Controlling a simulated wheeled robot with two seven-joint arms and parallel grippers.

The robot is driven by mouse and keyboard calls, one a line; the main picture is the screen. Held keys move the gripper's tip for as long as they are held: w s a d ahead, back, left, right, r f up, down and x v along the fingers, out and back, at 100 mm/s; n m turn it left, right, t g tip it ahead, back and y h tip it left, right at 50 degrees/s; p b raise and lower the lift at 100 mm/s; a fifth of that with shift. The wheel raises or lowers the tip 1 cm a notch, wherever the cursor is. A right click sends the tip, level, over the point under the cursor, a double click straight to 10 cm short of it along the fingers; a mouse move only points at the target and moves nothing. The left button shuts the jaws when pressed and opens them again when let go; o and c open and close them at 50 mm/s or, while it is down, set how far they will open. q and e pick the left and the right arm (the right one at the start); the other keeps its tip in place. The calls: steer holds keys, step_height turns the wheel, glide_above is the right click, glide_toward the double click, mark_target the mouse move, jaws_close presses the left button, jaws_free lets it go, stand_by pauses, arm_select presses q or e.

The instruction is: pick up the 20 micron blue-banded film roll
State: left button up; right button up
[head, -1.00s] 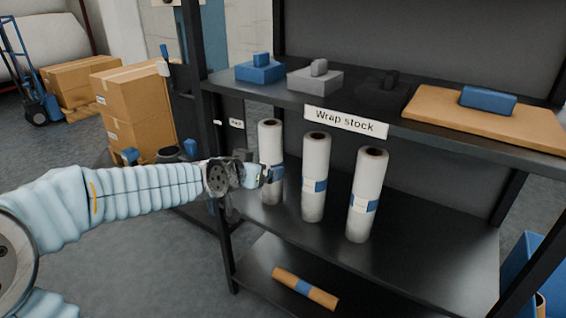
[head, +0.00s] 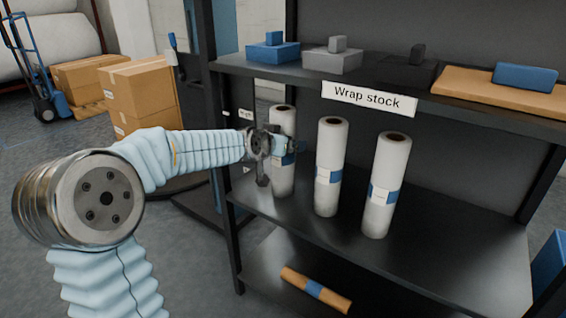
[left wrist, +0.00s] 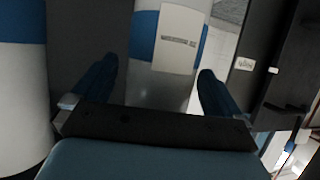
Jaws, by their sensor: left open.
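Three upright white film rolls with blue bands stand on the middle shelf: the left roll (head: 283,181), the middle roll (head: 331,148) and the right roll (head: 392,160). My left gripper (head: 287,150) is at the left roll, at the height of its band, partly covering it. In the left wrist view the gripper (left wrist: 156,72) is open, with a blue finger on each side of a banded roll (left wrist: 172,78) and its pale label. The label print is too small to read. Another banded roll (left wrist: 20,90) shows at the left edge there. My right gripper is out of view.
A "Wrap stock" sign (head: 368,97) hangs on the upper shelf edge, above the rolls. Blocks with handles sit on that shelf. A brown roll with a blue band (head: 315,290) lies on the lower shelf. A dark shelf post (head: 231,220) stands left of the rolls.

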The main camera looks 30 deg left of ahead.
arm_select(q)
steer(key=shift+w, duration=0.25)
steer(key=c, duration=1.6)
steer(key=shift+r, duration=0.1)
